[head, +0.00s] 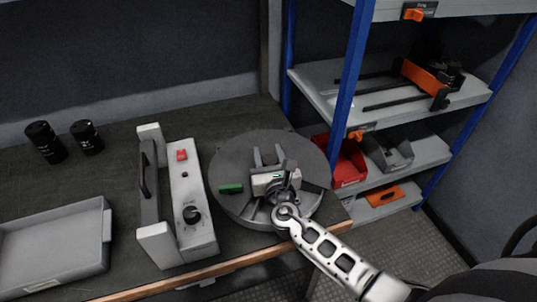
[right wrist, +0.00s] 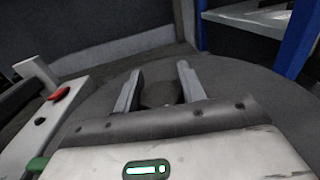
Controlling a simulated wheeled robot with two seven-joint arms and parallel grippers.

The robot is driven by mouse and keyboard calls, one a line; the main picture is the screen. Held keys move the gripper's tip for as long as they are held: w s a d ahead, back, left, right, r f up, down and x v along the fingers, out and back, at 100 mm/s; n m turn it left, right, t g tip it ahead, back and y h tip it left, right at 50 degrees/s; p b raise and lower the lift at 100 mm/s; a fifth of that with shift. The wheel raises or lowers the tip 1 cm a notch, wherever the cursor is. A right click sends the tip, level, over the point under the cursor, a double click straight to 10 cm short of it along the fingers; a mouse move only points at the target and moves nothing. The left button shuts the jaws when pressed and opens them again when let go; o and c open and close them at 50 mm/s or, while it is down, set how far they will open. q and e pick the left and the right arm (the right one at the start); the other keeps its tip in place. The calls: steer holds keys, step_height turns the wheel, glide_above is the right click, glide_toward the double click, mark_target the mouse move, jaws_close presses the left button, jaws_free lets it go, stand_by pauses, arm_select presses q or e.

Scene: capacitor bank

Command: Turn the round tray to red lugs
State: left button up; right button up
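The round grey tray (head: 236,157) lies flat on the dark bench near its front right corner. A green lug (head: 231,188) shows at the tray's left; a bit of green also shows at the left of the right wrist view (right wrist: 37,164). I see no red lug on the tray; my right gripper and arm hide part of its front and middle. My right gripper (head: 268,154) is over the tray with its two fingers apart, pointing to the back. In the right wrist view a dark shape (right wrist: 160,94) shows between the fingers (right wrist: 160,72); contact cannot be told. My left gripper is out of view.
A control box (head: 197,222) with a red button (head: 182,155) and black knob (head: 192,215) stands left of the tray. A grey bin (head: 55,245) and two black cylinders (head: 46,142) are further left. A blue-post shelf (head: 353,90) with a red bin (head: 347,165) stands at right.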

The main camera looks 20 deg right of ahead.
jaws_close()
steer(key=shift+f+n+y+b, duration=0.15)
steer(key=shift+n+y+b, duration=0.45)
steer(key=shift+y, duration=0.5)
steer(key=n+y+b, duration=0.2)
steer(key=shift+a+f+y, duration=0.1)
steer(key=shift+f+y, duration=0.05)
steer(key=shift+y, duration=0.25)
steer(key=shift+a+n+y+b, duration=0.15)
steer(key=shift+n+y+b, duration=0.45)
steer(key=shift+y, duration=0.3)
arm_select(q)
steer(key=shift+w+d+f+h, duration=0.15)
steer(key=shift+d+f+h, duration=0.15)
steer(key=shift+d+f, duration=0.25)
arm_select(e)
steer(key=shift+r, duration=0.3)
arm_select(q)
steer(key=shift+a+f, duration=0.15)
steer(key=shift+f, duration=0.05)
arm_select(e)
steer(key=o, duration=0.9)
jaws_free()
steer(key=shift+c, duration=0.2)
steer(key=shift+s, duration=0.15)
